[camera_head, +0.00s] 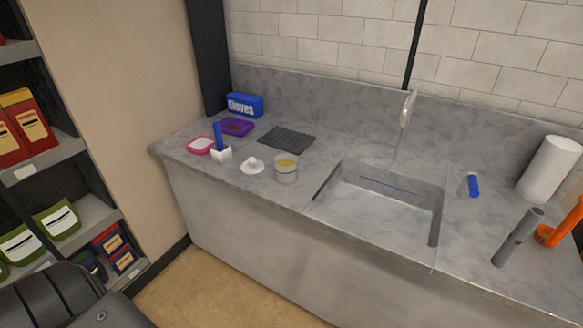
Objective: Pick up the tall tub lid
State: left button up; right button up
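A small white round lid with a raised knob (252,165) lies flat on the grey counter, left of the sink; it looks like the tall tub lid. A clear round tub (286,173) with yellowish contents stands upright just right of it, close beside it. No lid shows on this tub. Neither of my grippers is in view. A dark part of my own body fills the lower left corner.
Left of the lid stand a white holder (221,154) with a blue item, a pink-rimmed container (200,145) and a purple tray (236,127). A blue gloves box (244,105) and dark mat (286,140) lie behind. The sink (375,215) is right; shelves (80,210) stand left.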

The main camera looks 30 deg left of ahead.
aim_at(253, 166)
jog(key=u, duration=1.45)
jog(key=k, duration=0.4)
jog(key=z, duration=1)
jog(key=i, duration=1.55)
jog(key=u, duration=0.1)
